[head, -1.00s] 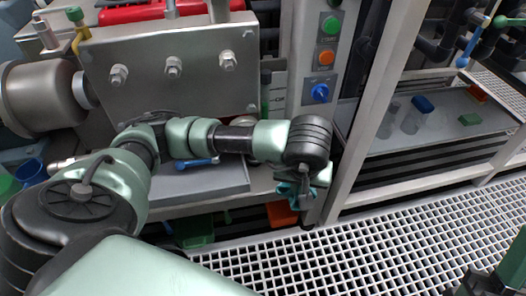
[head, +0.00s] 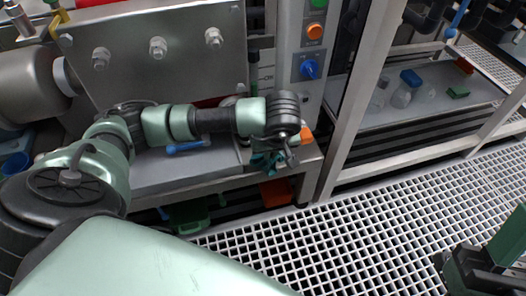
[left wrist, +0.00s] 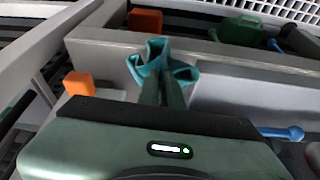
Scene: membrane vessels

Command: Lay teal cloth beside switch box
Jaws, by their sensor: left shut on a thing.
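The teal cloth (head: 262,162) hangs crumpled from my left gripper (head: 278,155), which is shut on it. In the left wrist view the cloth (left wrist: 160,58) bunches at the tips of the two fingers (left wrist: 162,88), in front of the bench's front edge. The switch box (head: 311,50) is the grey upright panel with green, orange and blue controls. It stands behind my left gripper and a little to the right. My right gripper (head: 468,272) is partly in view at the lower right, and its jaws are unclear.
An orange block (head: 306,135) lies on the bench (head: 190,172), right of my left gripper; it also shows in the left wrist view (left wrist: 78,83). A blue-handled tool (head: 186,146) lies left. An orange bin (head: 276,191) and a green container (head: 188,215) are below. White grating (head: 350,240) covers the floor.

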